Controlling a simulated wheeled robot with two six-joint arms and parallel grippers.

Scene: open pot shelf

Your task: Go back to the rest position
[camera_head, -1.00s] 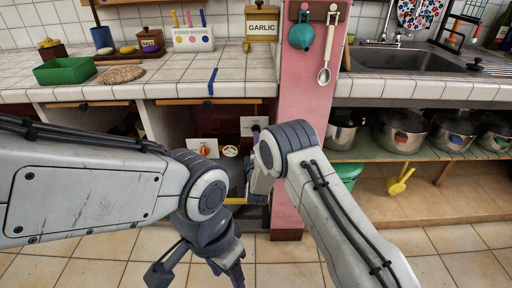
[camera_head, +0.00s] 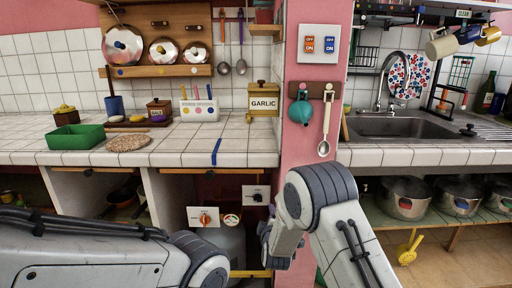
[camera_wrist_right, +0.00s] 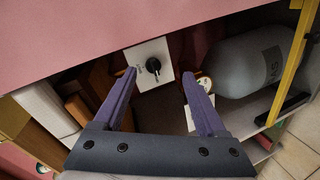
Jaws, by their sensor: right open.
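My right gripper (camera_head: 273,248) hangs in front of the open cupboard below the counter, beside the pink pillar. In the right wrist view its two purple fingers (camera_wrist_right: 159,74) are spread apart with nothing held between them. Beyond the fingertips is a white panel with a black knob (camera_wrist_right: 153,68), which also shows in the head view (camera_head: 257,196). Of my left arm, only links (camera_head: 90,262) show at the lower left. My left gripper is out of view.
A panel with an orange knob (camera_head: 204,217), a small round gauge (camera_head: 231,220) and a grey gas bottle (camera_wrist_right: 255,66) are in the cupboard. The pink pillar (camera_head: 303,135) stands close by. Pots (camera_head: 404,198) line the shelf at right. A green tray (camera_head: 76,137) stands on the counter.

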